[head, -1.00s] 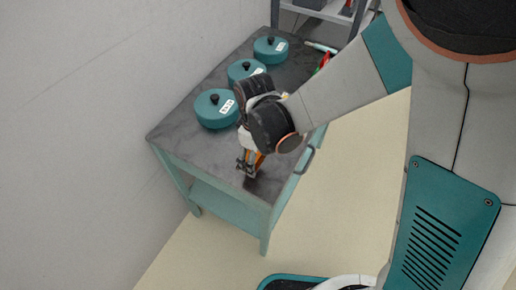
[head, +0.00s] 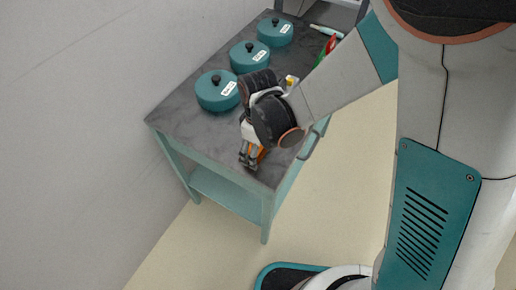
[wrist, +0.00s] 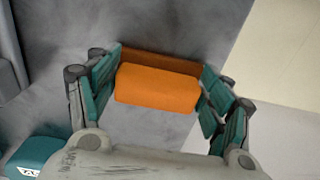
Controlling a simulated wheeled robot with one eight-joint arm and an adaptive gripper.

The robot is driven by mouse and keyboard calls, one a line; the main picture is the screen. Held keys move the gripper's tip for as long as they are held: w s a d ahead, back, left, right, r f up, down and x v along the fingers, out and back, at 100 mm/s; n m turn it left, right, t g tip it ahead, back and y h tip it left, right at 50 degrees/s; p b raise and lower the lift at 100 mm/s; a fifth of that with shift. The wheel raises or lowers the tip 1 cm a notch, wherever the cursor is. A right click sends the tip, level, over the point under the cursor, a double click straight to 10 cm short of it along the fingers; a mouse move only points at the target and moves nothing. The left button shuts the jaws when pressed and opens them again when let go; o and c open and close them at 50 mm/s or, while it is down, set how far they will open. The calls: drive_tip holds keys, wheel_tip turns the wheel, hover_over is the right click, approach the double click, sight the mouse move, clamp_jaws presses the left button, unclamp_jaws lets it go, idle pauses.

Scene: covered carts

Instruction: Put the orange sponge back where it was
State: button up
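The orange sponge (wrist: 158,88) lies between the two fingers of my gripper (wrist: 160,78) in the wrist view, with the pads against its two ends. My gripper appears shut on it. In the head view my gripper (head: 250,158) points down over the near end of the grey-topped cart (head: 185,125), with a bit of the sponge (head: 262,153) showing beside the fingers. I cannot tell whether the sponge touches the cart top.
Three teal lidded pots with white labels stand in a row along the cart: near (head: 217,94), middle (head: 249,60) and far (head: 275,33). Red and green items (head: 331,44) lie near the far right edge. Bare top surrounds my gripper; a wall stands left.

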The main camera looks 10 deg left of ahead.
drive_tip(key=shift+o, duration=0.7)
wheel_tip(320, 180, up, 12)
drive_tip(key=p, duration=0.4)
drive_tip(key=shift+r+p, duration=0.2)
drive_tip(key=shift+p, duration=0.15)
